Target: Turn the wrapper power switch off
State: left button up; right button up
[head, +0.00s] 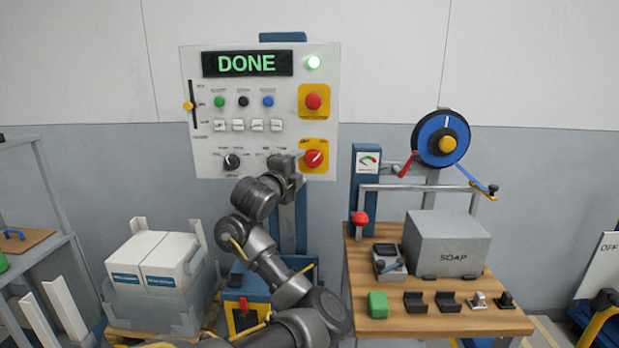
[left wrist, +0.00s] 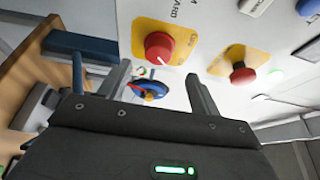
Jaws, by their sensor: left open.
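My left gripper (head: 298,164) is just left of the knob in the head view. In the left wrist view its two fingers (left wrist: 160,76) are apart, with nothing between them; contact with the knob cannot be seen. My right gripper is not in view.
A red push button (head: 313,101) on yellow sits above the switch. A black knob (head: 231,161) and several small switches are to the left. A wooden bench (head: 430,325) with a SOAP box (head: 446,245) and blue reel (head: 441,138) stands at right. A crate (head: 160,315) stands at left.

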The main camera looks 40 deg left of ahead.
aim_at(312, 161)
pick_arm(q)
jog(key=b+x, duration=0.2)
jog(key=b, duration=0.2)
jog(key=shift+w+d+f, duration=0.1)
jog(key=shift+w+d, duration=0.05)
jog(key=shift+w, duration=0.05)
jog(key=shift+w+a+f+b, duration=0.1)
jog(key=shift+w+a+b, duration=0.25)
jog(key=shift+w, duration=0.6)
jog(key=shift+x, duration=1.15)
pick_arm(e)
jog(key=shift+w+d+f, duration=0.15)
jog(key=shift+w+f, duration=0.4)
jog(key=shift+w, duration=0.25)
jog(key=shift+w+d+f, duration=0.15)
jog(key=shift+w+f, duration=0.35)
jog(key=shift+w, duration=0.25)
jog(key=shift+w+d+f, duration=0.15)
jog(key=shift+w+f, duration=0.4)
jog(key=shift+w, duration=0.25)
pick_arm(q)
jog(key=c, duration=1)
